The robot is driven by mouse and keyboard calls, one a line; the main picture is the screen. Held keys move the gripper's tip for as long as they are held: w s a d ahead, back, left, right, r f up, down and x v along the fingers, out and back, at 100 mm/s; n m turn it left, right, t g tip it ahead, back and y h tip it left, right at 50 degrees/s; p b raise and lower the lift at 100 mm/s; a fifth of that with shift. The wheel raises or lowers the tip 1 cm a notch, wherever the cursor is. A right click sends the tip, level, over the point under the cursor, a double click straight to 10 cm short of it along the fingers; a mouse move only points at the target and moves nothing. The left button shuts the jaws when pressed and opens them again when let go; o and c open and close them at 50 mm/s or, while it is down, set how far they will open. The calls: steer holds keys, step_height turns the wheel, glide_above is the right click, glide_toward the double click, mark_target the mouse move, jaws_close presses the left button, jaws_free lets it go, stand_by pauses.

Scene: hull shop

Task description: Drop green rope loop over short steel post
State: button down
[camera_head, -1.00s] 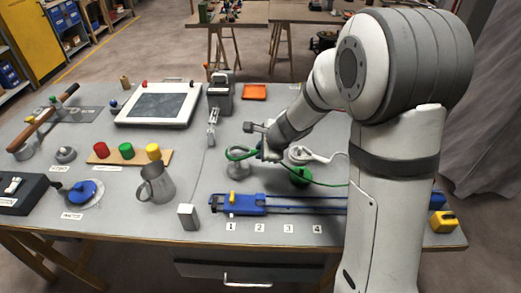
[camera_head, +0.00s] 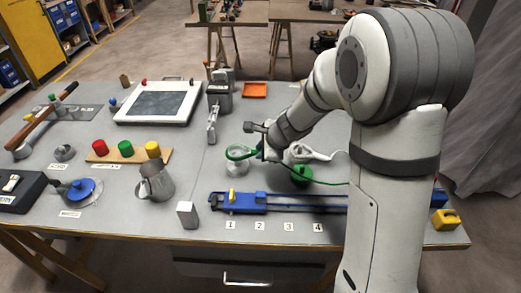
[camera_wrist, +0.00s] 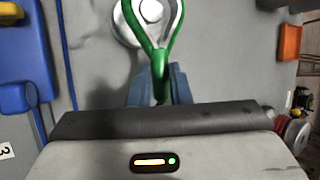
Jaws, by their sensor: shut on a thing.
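The green rope loop (camera_head: 236,153) hangs out to the left of my gripper (camera_head: 260,155). In the wrist view my gripper (camera_wrist: 160,86) has its blue fingers shut on the near end of the loop (camera_wrist: 160,58). The short steel post (camera_head: 237,170) stands on a round base under the loop. In the wrist view the round top of the post (camera_wrist: 151,10) lies between the two sides of the loop. The loop's far side is cut off there. I cannot tell whether the loop is above the post's top or around it.
A green spool (camera_head: 301,174) stands right of the post, with green rope trailing right. A blue rail (camera_head: 280,201) with a yellow piece lies in front. A metal jug (camera_head: 155,182) stands left, and a grey clamp-like tool (camera_head: 212,124) behind. Bare table lies left of the post.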

steer(key=shift+f+b, duration=2.15)
steer(key=shift+b, duration=0.1)
stand_by(0.7)
steer(key=c, duration=0.9)
jaws_free()
steer(key=shift+o, duration=0.2)
steer(key=shift+r, duration=0.1)
step_height(320, 180, up, 8)
steer(key=p, duration=0.7)
stand_by(0.5)
